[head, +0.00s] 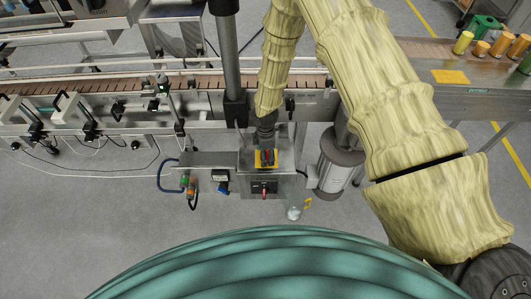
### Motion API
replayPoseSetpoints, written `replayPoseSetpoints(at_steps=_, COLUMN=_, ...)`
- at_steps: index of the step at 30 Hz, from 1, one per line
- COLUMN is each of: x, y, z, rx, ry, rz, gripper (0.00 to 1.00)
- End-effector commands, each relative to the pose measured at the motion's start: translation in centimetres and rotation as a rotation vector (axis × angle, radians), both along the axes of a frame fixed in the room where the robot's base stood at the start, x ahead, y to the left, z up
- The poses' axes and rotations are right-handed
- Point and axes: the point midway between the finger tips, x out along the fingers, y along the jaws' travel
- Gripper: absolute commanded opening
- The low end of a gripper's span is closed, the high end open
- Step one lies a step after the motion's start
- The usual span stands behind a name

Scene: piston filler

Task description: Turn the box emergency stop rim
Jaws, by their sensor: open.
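The control box (259,186) is a grey metal box in front of the conveyor, below the picture's middle. On its top is a yellow plate with the red emergency stop (267,157). My gripper (267,146) points down at the emergency stop from directly above and behind it in the picture. Its dark fingers are open and partly overlap the stop's far side. I cannot tell whether they touch the rim. The rim is small and partly hidden by the fingers.
A red switch (264,190) is on the box's front. A grey cylinder (338,165) stands close on the right. Cable connectors (188,185) hang at the left. The conveyor (210,83) runs behind, with a vertical post (228,60) beside my arm. The floor in front is clear.

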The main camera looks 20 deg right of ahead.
Motion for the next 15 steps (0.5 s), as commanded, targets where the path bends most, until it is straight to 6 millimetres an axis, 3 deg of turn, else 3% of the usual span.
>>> replayPoseSetpoints(at_steps=4, x=0.00, y=-0.01, z=0.01, rx=0.000, ry=0.000, rz=0.000, gripper=0.65)
replayPoseSetpoints(at_steps=11, x=0.01, y=-0.01, z=0.03, rx=0.000, ry=0.000, rz=0.000, gripper=0.23)
replayPoseSetpoints(at_steps=15, x=0.01, y=-0.01, z=0.02, rx=0.000, ry=0.000, rz=-0.001, gripper=0.19)
